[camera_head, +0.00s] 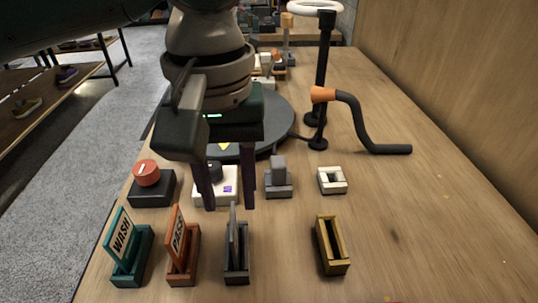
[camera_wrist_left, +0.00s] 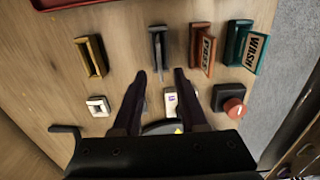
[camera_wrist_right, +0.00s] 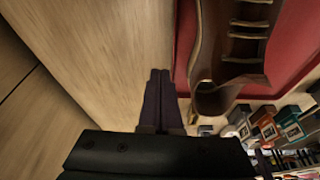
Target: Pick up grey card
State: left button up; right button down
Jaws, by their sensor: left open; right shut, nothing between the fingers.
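The grey card (camera_head: 234,224) stands upright in a dark grey slotted holder (camera_head: 236,263) near the front of the table. It also shows in the left wrist view (camera_wrist_left: 158,46), seen nearly edge-on. My left gripper (camera_head: 229,204) is open, with its fingers pointing down just behind and above the card. In the left wrist view, its fingertips (camera_wrist_left: 160,73) are spread to either side of the card's line, apart from it. My right gripper (camera_wrist_right: 160,74) is shut and empty in the right wrist view, away from the card.
An orange PASS card (camera_head: 178,233) and a teal WASH card (camera_head: 121,233) stand in holders left of the grey one. A yellow holder (camera_head: 333,255) is empty to the right. Behind are a red knob (camera_head: 146,173) and a white block (camera_head: 332,180). A red tray (camera_wrist_right: 285,70) lies near my right gripper.

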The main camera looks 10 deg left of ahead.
aim_at(232, 220)
pick_arm(q)
jog(key=f, duration=0.5)
jog(key=shift+s+f+b, duration=0.1)
jog(key=shift+s+b, duration=0.15)
jog(key=shift+b, duration=0.1)
grip_shut()
